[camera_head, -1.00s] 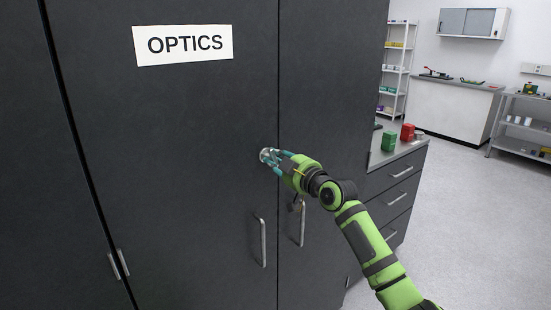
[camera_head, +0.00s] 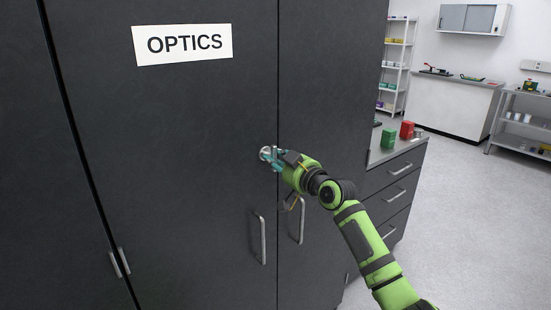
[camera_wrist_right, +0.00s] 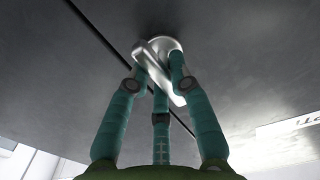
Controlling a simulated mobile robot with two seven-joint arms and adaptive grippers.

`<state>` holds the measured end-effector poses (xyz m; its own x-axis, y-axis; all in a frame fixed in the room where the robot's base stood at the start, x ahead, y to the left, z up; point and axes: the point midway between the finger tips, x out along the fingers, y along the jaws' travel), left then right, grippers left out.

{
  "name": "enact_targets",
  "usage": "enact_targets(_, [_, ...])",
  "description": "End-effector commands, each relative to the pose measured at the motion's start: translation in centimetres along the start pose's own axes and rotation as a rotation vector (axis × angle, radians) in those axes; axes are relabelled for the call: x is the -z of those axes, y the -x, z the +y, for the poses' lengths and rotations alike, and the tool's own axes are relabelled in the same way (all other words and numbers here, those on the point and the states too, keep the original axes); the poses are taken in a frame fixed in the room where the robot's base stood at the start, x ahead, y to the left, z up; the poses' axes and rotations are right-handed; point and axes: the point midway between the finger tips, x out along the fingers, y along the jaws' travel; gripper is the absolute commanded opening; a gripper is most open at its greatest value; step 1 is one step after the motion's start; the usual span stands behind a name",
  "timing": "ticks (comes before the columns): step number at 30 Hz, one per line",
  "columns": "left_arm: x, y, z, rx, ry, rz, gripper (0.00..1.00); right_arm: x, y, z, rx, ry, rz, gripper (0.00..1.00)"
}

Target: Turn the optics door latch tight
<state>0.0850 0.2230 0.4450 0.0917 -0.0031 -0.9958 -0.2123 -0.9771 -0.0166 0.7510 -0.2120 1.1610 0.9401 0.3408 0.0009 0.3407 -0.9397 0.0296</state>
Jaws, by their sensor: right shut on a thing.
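The optics door latch is a silvery metal knob (camera_head: 265,153) on the dark cabinet door (camera_head: 190,130), near the seam between the two doors. In the right wrist view the latch (camera_wrist_right: 164,50) shows a round base and a bar-shaped handle, which lies slanted across the picture. My right gripper (camera_head: 273,156) is shut on the latch. In the right wrist view its teal fingers (camera_wrist_right: 161,68) close around the bar from both sides. Part of the latch is hidden behind the fingers. My left gripper is not in view.
A white OPTICS sign (camera_head: 183,44) is on the left door. Two vertical door handles (camera_head: 258,240) (camera_head: 296,222) stand out below the latch. A drawer counter (camera_head: 400,155) with a green box (camera_head: 388,138) and a red box (camera_head: 407,130) is to the right. Open floor lies beyond.

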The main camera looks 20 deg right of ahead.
Motion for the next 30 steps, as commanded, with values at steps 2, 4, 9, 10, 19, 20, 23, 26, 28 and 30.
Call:
enact_targets(2, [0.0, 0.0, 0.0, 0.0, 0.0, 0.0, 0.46, -0.1, 0.0, 0.1, -0.001, 0.001, -0.001, 0.0])
enact_targets(4, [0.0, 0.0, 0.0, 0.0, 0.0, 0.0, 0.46, -0.1, 0.0, 0.1, -0.001, 0.002, -0.001, 0.25])
enact_targets(9, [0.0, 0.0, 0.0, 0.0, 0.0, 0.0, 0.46, -0.1, 0.0, 0.0, -0.001, 0.002, -0.002, 0.45])
enact_targets(10, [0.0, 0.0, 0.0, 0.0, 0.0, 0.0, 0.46, -0.1, 0.0, 0.0, -0.001, 0.002, -0.001, 0.45])
enact_targets(19, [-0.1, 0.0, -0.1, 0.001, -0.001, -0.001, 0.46, -0.1, 0.5, 0.1, -0.001, 0.002, -0.001, 0.45])
enact_targets(20, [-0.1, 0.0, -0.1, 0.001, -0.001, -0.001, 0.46, -0.1, 0.8, 0.1, 0.0, 0.003, -0.001, 0.45])
enact_targets(23, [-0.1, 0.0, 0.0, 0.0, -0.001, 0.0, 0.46, -0.1, 2.0, 0.1, -0.001, 0.004, -0.001, 0.45])
enact_targets(26, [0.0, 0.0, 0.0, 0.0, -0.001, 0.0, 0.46, -0.2, 3.7, 0.1, -0.002, 0.006, -0.001, 0.45])
enact_targets(28, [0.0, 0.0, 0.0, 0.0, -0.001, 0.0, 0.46, -0.2, 5.1, 0.1, -0.001, 0.006, -0.002, 0.45])
enact_targets(30, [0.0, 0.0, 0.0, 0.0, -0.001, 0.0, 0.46, -0.1, 6.5, 0.0, -0.001, 0.006, -0.002, 0.45])
